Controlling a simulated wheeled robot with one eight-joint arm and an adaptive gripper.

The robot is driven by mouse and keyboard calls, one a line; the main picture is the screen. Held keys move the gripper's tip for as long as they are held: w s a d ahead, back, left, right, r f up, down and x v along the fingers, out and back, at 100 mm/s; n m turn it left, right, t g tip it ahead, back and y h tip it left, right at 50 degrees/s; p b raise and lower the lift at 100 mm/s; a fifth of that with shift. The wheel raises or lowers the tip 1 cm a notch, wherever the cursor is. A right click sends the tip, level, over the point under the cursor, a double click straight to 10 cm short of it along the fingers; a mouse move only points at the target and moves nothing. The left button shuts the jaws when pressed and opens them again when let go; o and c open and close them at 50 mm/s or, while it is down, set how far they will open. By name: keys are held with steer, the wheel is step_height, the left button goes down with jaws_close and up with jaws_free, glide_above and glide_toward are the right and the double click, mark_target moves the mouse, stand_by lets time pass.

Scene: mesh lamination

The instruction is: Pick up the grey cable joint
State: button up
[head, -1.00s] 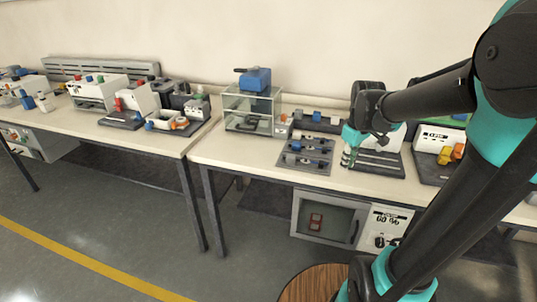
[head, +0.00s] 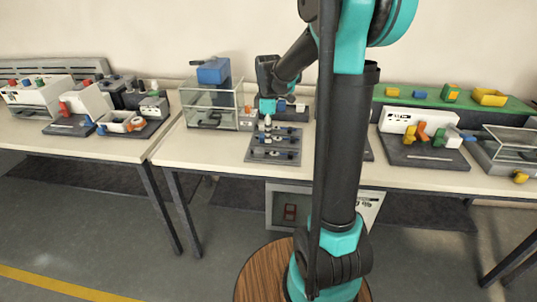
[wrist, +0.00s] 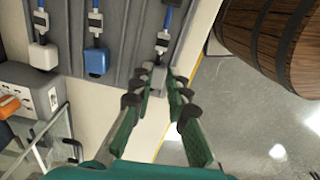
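A grey tray (head: 251,153) holding cable pieces lies on the middle table. In the wrist view, the tray (wrist: 120,62) bears blue cables with end blocks in white (wrist: 43,56), blue (wrist: 96,62) and grey. The grey cable joint (wrist: 157,76) is at the tray's edge. My gripper (wrist: 160,74) has its green fingers apart, with the tips on either side of this grey block. I cannot tell whether they touch it. In the head view, my gripper (head: 267,108) is small and sits over the far part of the tray.
A clear box with a blue top (head: 213,72) stands left of the tray. A white machine (head: 420,122) with orange and yellow parts is to the right. A wooden barrel (wrist: 270,35) shows at the wrist view's upper right. My arm hides part of the table.

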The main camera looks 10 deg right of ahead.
mark_target(274, 154)
steer(key=shift+d+f, duration=0.2)
steer(key=shift+f, duration=3.45)
steer(key=shift+c, duration=0.6)
jaws_close()
